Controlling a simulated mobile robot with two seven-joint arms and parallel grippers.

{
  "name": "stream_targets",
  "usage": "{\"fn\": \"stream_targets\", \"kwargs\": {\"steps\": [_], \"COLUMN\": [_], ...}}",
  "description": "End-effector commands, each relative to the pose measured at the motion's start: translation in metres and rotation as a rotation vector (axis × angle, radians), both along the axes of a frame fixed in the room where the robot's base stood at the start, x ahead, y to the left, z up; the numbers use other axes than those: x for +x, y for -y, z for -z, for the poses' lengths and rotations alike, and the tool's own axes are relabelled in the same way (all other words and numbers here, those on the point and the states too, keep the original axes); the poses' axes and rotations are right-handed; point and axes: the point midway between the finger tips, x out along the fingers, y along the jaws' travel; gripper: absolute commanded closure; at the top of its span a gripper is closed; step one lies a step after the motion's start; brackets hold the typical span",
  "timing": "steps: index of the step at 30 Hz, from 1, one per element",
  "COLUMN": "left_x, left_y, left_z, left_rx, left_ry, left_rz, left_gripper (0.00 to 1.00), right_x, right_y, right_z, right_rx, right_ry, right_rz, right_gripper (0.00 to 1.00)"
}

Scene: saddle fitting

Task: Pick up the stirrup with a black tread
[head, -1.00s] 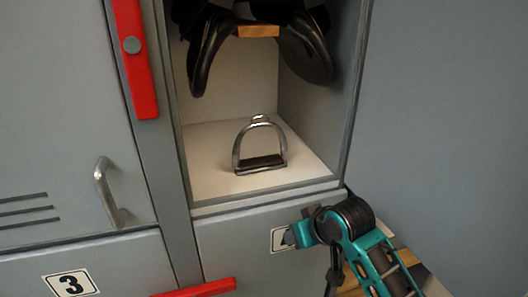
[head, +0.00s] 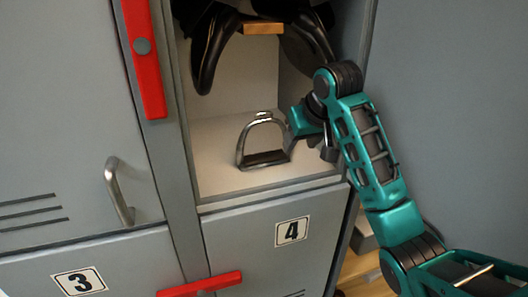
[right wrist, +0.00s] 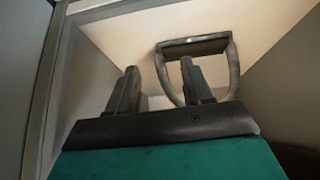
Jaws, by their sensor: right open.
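The stirrup (head: 241,140) is a silver metal arch with a black tread (head: 266,158). It stands upright on the pale floor of the open locker compartment, and also shows in the right wrist view (right wrist: 235,68). My right gripper (head: 297,122) is inside the compartment, just right of the stirrup's arch. In the right wrist view the right gripper (right wrist: 160,70) has its two fingers apart with nothing clearly held. One finger overlaps the stirrup's opening in the picture; I cannot tell whether they touch. My left gripper is not in view.
A black saddle (head: 210,50) hangs above on a wooden support (head: 263,28). The compartment's side walls and front sill (head: 270,190) bound the space. A red bar (head: 143,60) is at the left, another (head: 200,285) below. The number 4 door (head: 265,255) is shut.

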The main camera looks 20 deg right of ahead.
Motion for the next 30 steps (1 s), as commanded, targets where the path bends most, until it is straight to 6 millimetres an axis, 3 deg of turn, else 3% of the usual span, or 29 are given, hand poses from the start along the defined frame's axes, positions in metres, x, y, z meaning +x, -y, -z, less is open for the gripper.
{"fn": "stream_targets", "kwargs": {"steps": [3,13,19,24,30], "left_x": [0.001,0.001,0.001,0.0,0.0], "left_y": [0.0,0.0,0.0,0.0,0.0], "left_z": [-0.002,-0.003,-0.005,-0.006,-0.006], "left_rx": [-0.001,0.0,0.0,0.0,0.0], "left_ry": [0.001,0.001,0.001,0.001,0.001], "left_rz": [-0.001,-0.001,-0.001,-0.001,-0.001], "left_gripper": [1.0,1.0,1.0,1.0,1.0], "right_x": [0.015,0.033,0.057,0.07,0.074], "right_y": [-0.001,-0.002,-0.002,-0.003,-0.003], "right_z": [-0.001,-0.001,-0.001,0.02,0.026], "right_rx": [0.001,-0.001,0.0,0.0,-0.001], "right_ry": [0.0,0.001,0.0,-0.002,0.001], "right_rz": [0.0,-0.001,0.0,-0.001,-0.001], "right_gripper": [0.5,0.5,0.5,0.5,0.5]}}
